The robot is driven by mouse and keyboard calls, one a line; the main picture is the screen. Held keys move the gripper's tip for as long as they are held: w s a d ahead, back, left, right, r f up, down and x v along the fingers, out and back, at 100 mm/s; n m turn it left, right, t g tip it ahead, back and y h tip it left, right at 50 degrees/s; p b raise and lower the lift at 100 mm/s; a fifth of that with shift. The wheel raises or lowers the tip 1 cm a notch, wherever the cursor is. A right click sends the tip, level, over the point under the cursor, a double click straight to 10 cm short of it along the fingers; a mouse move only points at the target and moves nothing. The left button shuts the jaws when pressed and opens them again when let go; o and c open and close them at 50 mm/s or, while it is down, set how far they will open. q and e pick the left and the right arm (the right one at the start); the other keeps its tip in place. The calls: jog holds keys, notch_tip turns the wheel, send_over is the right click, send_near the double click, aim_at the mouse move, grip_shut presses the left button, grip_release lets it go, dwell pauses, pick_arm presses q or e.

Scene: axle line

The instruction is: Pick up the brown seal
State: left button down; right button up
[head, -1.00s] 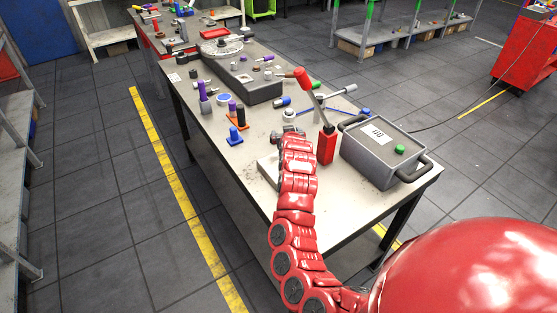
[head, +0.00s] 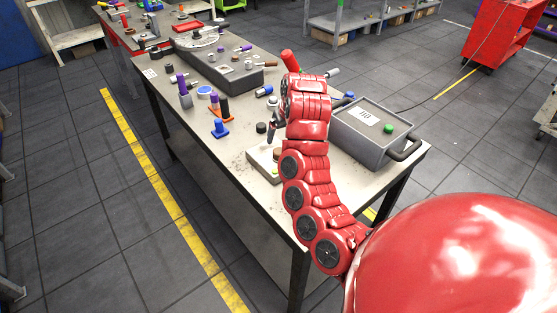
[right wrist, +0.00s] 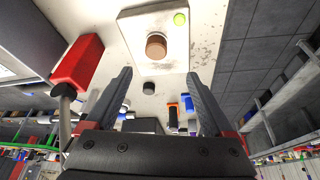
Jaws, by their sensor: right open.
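The brown seal (right wrist: 156,46) is a short round piece on a pale square plate (right wrist: 133,28) with a lime-green dot (right wrist: 180,19). In the head view the plate (head: 258,161) lies on the near part of the bench, partly hidden by my right arm, with the seal (head: 277,154) beside the arm's edge. My right gripper (right wrist: 159,74) is open and empty. In its wrist view the seal appears beyond the fingertips, between their lines and apart from them. My left gripper is not in view.
A small black round piece (head: 261,127) lies near the plate. Blue and purple parts (head: 184,91) stand farther left.

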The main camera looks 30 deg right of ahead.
aim_at(279, 151)
jog(key=x, duration=0.6)
jog(key=shift+w+b, duration=0.1)
jog(key=shift+b, duration=0.25)
jog(key=shift+f, duration=0.15)
jog(key=p+x, duration=0.3)
jog(key=shift+d+f, duration=0.3)
jog(key=shift+d, duration=0.15)
jog(key=shift+w+f, duration=0.2)
jog(key=shift+f, duration=0.45)
grip_shut()
